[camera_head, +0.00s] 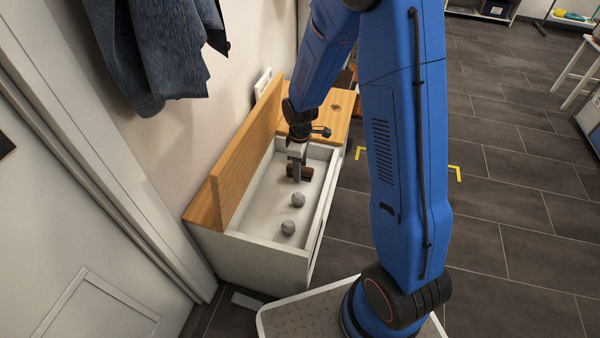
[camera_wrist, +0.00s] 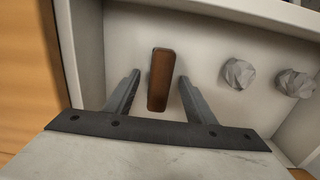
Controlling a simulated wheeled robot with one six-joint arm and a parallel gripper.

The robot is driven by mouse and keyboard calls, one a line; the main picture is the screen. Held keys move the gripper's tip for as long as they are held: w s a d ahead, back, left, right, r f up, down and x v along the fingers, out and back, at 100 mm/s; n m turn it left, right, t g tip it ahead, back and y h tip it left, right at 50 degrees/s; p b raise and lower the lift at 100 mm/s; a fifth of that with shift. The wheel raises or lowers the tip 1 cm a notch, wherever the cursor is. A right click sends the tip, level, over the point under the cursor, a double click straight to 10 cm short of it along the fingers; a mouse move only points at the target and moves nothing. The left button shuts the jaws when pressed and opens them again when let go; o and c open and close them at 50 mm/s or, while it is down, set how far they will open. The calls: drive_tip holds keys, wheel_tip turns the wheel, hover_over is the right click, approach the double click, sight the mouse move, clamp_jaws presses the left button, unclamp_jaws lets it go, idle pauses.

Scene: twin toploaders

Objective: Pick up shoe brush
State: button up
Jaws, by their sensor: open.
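The shoe brush (camera_wrist: 161,80) is a brown, block-shaped thing lying on the white floor of an open chest. My gripper (camera_wrist: 158,84) is open, and in the wrist view its two fingers stand on either side of the brush, apart from it. In the head view, my gripper (camera_head: 297,172) reaches down into the chest, and part of the brush (camera_head: 306,171) shows beside the fingers. How far the fingertips are above the chest floor is hard to tell.
Two grey crumpled balls (camera_head: 298,200) (camera_head: 288,227) lie in the chest (camera_head: 262,258) near the brush. Its white walls surround the gripper closely. A raised wooden lid (camera_head: 246,150) stands along the wall side. A denim jacket (camera_head: 160,45) hangs above. Tiled floor (camera_head: 510,220) is open at right.

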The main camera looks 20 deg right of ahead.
drive_tip(key=shift+f, duration=0.25)
drive_tip(key=c, duration=1.2)
wheel_tip(320, 180, up, 10)
drive_tip(key=shift+r, duration=0.1)
